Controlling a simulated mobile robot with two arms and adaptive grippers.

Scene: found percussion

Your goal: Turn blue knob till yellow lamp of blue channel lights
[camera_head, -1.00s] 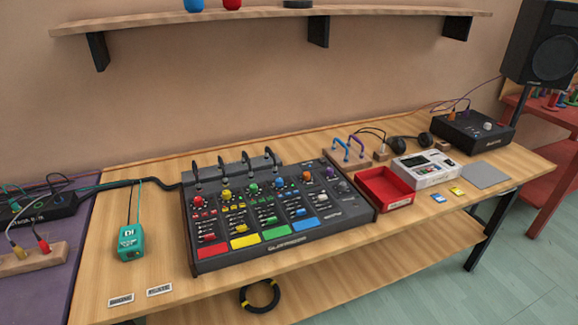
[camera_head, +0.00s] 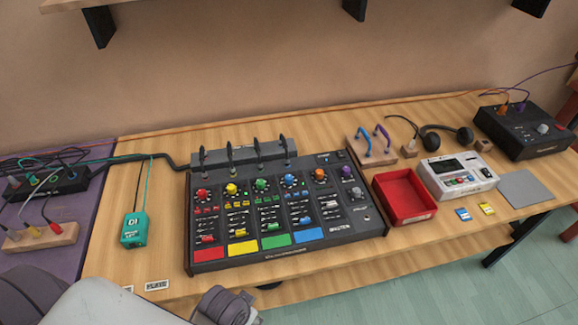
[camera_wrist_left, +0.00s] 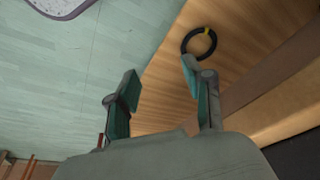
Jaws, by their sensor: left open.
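The blue knob (camera_head: 289,181) sits at the top of the blue channel on the black mixer (camera_head: 345,226), right of the red, yellow and green knobs. The blue channel ends in a blue pad (camera_head: 309,234) at the mixer's front edge. Small lamps sit under the blue knob, too small to tell which are lit. My right gripper is not in view.
A red tray (camera_head: 436,213), a white device (camera_head: 457,177) and headphones (camera_head: 447,137) stand right of the mixer. A teal DI box (camera_head: 134,230) stands left. Cables rise behind the knobs. A black ring with yellow tape (camera_wrist_left: 199,42) shows in the wrist view.

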